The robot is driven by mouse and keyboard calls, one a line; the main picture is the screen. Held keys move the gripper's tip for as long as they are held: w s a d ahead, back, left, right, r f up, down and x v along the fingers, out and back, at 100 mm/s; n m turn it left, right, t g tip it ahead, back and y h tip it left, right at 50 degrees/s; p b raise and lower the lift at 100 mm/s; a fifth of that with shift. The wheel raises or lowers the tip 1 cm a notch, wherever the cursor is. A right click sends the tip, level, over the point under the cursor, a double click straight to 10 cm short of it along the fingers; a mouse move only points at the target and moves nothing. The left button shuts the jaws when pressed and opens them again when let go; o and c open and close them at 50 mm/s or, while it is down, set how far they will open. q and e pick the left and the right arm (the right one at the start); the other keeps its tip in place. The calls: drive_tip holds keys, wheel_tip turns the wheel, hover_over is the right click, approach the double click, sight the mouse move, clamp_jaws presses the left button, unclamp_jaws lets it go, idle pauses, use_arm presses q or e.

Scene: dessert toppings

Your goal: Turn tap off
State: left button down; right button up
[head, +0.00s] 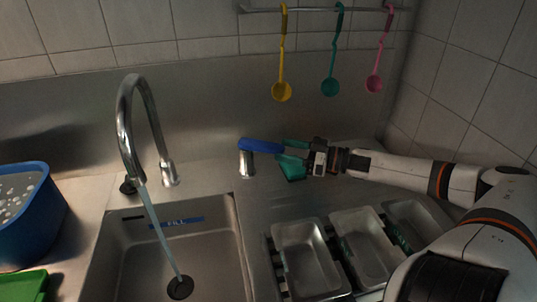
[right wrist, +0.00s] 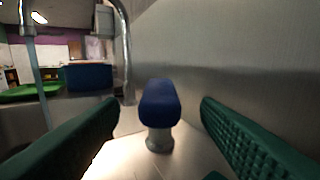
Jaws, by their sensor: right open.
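The tap's curved metal spout (head: 127,125) rises over the sink (head: 215,235) at the left, and a stream of water (head: 160,235) runs from it to the drain. The blue tap handle (head: 262,146) sits on a short metal post right of the sink. My right gripper (head: 292,160) is at the right end of the handle, with green fingers. In the right wrist view the handle (right wrist: 160,103) stands between the two open fingers, with space visible on both sides. My left gripper is not in view.
Metal trays (head: 304,262) sit in the counter at the lower right. A blue container (head: 35,222) and a green board (head: 22,285) are at the left. Yellow (head: 281,90), green (head: 330,86) and pink (head: 374,83) ladles hang from a rail on the tiled wall.

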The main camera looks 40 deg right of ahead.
sight(269, 144)
drive_tip(key=b+x, duration=0.2)
drive_tip(key=x, duration=0.1)
drive_tip(key=shift+w+a, duration=0.15)
drive_tip(key=shift+w, duration=0.05)
drive_tip(key=shift+x, duration=1.1)
